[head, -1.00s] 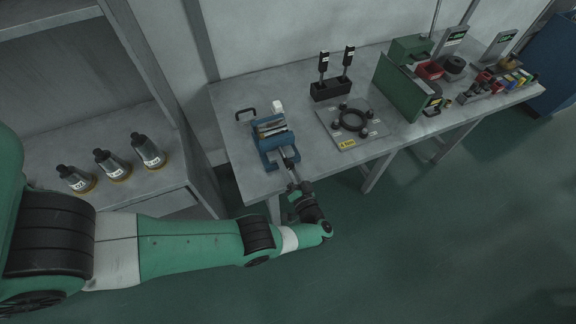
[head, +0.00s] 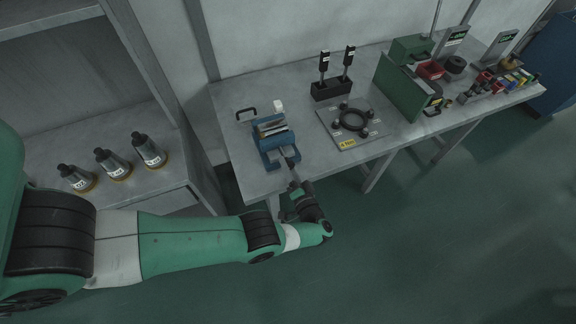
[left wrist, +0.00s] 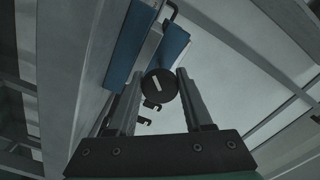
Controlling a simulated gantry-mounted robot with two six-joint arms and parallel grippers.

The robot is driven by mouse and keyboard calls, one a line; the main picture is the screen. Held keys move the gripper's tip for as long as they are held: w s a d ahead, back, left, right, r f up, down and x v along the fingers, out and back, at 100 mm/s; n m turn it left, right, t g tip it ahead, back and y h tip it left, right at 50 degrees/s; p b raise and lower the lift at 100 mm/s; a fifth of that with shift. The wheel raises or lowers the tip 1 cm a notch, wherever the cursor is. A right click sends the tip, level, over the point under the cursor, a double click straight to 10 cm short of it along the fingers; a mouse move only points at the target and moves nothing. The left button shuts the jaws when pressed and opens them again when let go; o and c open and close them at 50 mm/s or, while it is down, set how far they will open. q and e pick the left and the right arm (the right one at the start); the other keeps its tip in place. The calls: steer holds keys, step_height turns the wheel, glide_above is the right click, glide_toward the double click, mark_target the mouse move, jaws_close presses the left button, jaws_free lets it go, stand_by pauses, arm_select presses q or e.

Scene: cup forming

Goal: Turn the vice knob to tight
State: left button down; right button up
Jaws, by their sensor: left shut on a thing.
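The blue vice (head: 277,150) stands at the front left edge of the workbench with a light-coloured block (head: 271,128) at its jaws. It also shows in the left wrist view (left wrist: 127,45) as blue parts seen from close up. Its round black knob (left wrist: 159,86) carries a white line that is tilted a little from upright. My left gripper (left wrist: 158,88) has one finger on each side of the knob and is shut on it. In the head view the gripper (head: 294,183) is at the vice's front, and the knob is hidden there. My right gripper is not in view.
Several dark bottles (head: 149,151) stand on the left shelf. Floor space in front of the bench is clear.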

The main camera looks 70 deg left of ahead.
arm_select(q)
steer(key=shift+c, duration=1.5)
jaws_free()
steer(key=shift+d, duration=0.15)
steer(key=d+b, duration=0.2)
steer(key=d, duration=0.9)
steer(key=shift+d, duration=0.2)
steer(key=shift+s, duration=0.1)
